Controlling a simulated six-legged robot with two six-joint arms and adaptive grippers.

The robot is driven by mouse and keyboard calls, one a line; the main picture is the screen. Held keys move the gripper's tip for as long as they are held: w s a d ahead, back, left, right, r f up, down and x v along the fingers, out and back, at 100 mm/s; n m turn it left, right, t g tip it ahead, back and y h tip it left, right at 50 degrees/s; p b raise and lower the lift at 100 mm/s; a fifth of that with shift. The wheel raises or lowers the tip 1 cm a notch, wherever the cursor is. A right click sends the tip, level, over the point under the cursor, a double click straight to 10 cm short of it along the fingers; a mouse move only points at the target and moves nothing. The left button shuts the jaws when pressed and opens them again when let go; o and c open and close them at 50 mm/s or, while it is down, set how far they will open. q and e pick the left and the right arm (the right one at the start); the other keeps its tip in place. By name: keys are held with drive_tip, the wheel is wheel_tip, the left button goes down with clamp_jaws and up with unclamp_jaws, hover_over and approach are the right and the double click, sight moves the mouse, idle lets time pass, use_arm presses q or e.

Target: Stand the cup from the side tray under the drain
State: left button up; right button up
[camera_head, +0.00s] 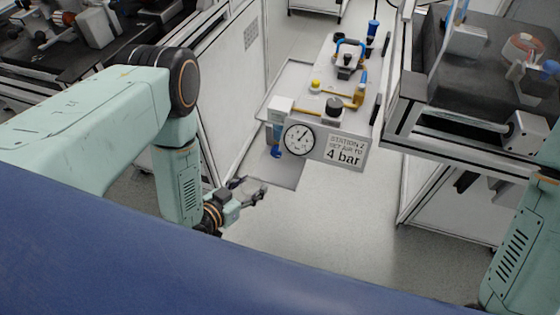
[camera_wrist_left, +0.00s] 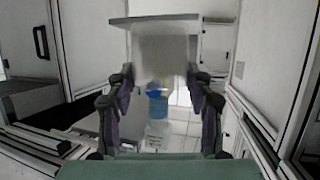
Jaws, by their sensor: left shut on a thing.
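My left gripper (camera_head: 250,190) is low in the head view, left of and below the station panel. In the left wrist view its two fingers (camera_wrist_left: 160,92) stand apart, shut on a pale, see-through shape that I take to be the cup (camera_wrist_left: 160,60); its outline is faint. In the head view I cannot make the cup out. The drain is the dark blue tip (camera_head: 276,152) under a light blue bowl (camera_head: 277,133) at the panel's left. This tip also shows in the wrist view (camera_wrist_left: 156,93), behind the fingers. The gripper is lower left of it, apart. My right gripper is out of view.
A grey plate (camera_head: 270,172) lies below the drain. The station panel with a gauge (camera_head: 299,138) and a "4 bar" sign (camera_head: 345,151) overhangs it. White cabinets (camera_head: 232,95) stand left, a dark-topped bench (camera_head: 480,70) right. The floor (camera_head: 340,230) in front is clear.

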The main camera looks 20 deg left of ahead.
use_arm(q)
drive_tip(key=w+d, duration=0.1)
drive_tip(key=w, duration=0.2)
drive_tip(key=w+d+b, duration=0.1)
drive_tip(key=w, duration=0.2)
drive_tip(key=w+d+b, duration=0.1)
drive_tip(key=w, duration=0.2)
drive_tip(key=shift+w, duration=0.15)
drive_tip(key=w, duration=0.2)
drive_tip(key=w+d+b, duration=0.1)
drive_tip(key=shift+w+d+f, duration=0.1)
drive_tip(key=shift+w+f, duration=0.05)
drive_tip(key=shift+w, duration=0.25)
drive_tip(key=shift+s+f+b, duration=0.1)
drive_tip(key=shift+f+b, duration=0.2)
drive_tip(key=shift+f, duration=0.35)
drive_tip(key=o, duration=1.1)
